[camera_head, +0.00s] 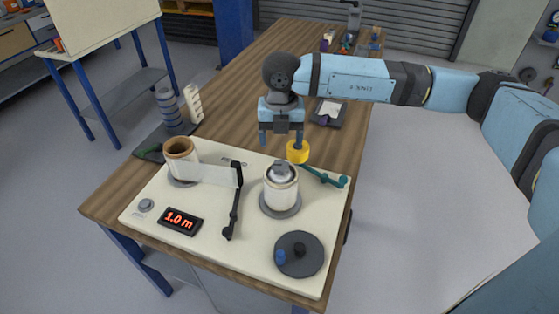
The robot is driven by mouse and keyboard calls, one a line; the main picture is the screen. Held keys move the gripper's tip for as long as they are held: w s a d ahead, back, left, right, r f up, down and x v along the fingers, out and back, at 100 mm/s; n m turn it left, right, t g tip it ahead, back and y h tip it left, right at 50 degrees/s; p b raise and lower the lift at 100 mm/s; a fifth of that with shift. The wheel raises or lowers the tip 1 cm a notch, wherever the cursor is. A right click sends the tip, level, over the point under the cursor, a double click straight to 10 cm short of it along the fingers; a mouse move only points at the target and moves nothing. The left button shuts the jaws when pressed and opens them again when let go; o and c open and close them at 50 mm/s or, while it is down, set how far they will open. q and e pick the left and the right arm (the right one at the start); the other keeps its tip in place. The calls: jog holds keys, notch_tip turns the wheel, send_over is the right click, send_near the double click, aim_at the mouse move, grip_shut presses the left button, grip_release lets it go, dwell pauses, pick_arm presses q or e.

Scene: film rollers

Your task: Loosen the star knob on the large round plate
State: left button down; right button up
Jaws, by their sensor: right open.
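A dark grey large round plate (314,256) lies at the front right of the cream panel in the head view. On it are a small black knob (299,250) and a blue knob (280,256); their exact shape is too small to tell. My right gripper (281,140) points down behind the front roller, far from the plate. Its two fingers are apart with nothing seen between them. A yellow round piece (297,152) is just by its right finger; I cannot tell whether they touch. My left gripper is not in view.
The cream panel (215,250) holds a brown-cored roll (180,165), a front roller (281,190) with a metallic top, a dark arm (234,205), a green lever (325,178) and a display (180,221) reading 1.0 m. Stacked rolls (168,108) stand back left. A dark tray (328,113) lies behind.

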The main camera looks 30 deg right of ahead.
aim_at(280, 165)
notch_tip(280, 165, down, 8)
jog(key=shift+f+p, duration=0.2)
jog(key=shift+p, duration=0.1)
jog(key=c, duration=0.9)
